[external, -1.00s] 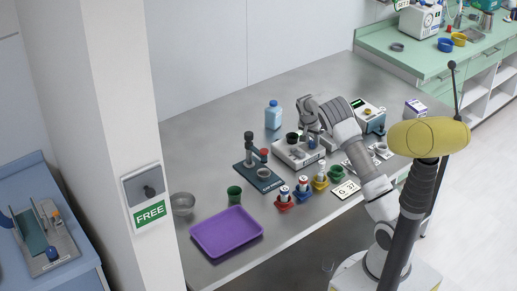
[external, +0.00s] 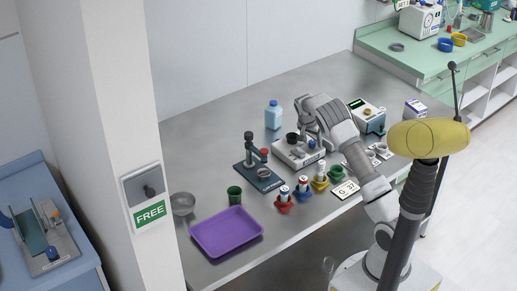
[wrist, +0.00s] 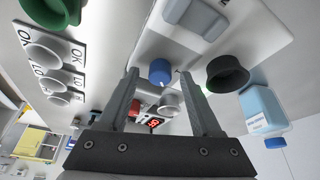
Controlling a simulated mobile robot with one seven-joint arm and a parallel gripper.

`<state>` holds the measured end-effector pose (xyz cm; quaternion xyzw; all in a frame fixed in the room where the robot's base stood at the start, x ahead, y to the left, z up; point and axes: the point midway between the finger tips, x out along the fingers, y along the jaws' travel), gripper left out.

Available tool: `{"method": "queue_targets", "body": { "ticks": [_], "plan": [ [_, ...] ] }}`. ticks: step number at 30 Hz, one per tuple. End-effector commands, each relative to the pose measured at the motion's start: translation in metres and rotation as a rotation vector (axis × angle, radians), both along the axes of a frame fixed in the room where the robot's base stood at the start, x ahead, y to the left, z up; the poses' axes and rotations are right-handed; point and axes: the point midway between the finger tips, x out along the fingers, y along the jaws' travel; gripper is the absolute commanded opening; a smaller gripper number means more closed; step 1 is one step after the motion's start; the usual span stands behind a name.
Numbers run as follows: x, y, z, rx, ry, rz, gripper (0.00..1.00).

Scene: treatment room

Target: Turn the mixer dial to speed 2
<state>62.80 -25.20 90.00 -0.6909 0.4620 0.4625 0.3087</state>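The white mixer base (external: 287,158) stands on the steel table, with a dark cup (external: 291,138) at its back. In the wrist view the blue dial (wrist: 160,72) stands on a pale surface, and a dark cup (wrist: 228,74) is to its right. My gripper (wrist: 158,76) is open, and the dial appears in the gap between its fingertips. I cannot tell whether either finger touches it. No speed mark on the dial is readable. In the external view my gripper (external: 307,138) is over the mixer, and my wrist partly hides it.
A microscope-like stand (external: 249,160), a purple tray (external: 227,236) and a blue bottle (external: 273,115) stand to the left. Several small coloured holders (external: 284,204) are in front. A white device (external: 370,120) stands to the right. A red display (wrist: 153,122) shows in the wrist view.

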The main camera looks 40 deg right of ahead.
Motion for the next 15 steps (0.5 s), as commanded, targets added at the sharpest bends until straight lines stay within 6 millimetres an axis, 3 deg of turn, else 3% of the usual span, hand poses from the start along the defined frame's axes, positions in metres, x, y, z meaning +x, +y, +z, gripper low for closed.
{"method": "queue_targets", "body": {
  "ticks": [8, 15],
  "plan": [
    [0.0, 0.002, 0.008, -0.001, -0.003, 0.001, 0.66],
    [-0.006, 0.019, 0.052, -0.001, -0.006, 0.001, 0.66]
  ]
}}
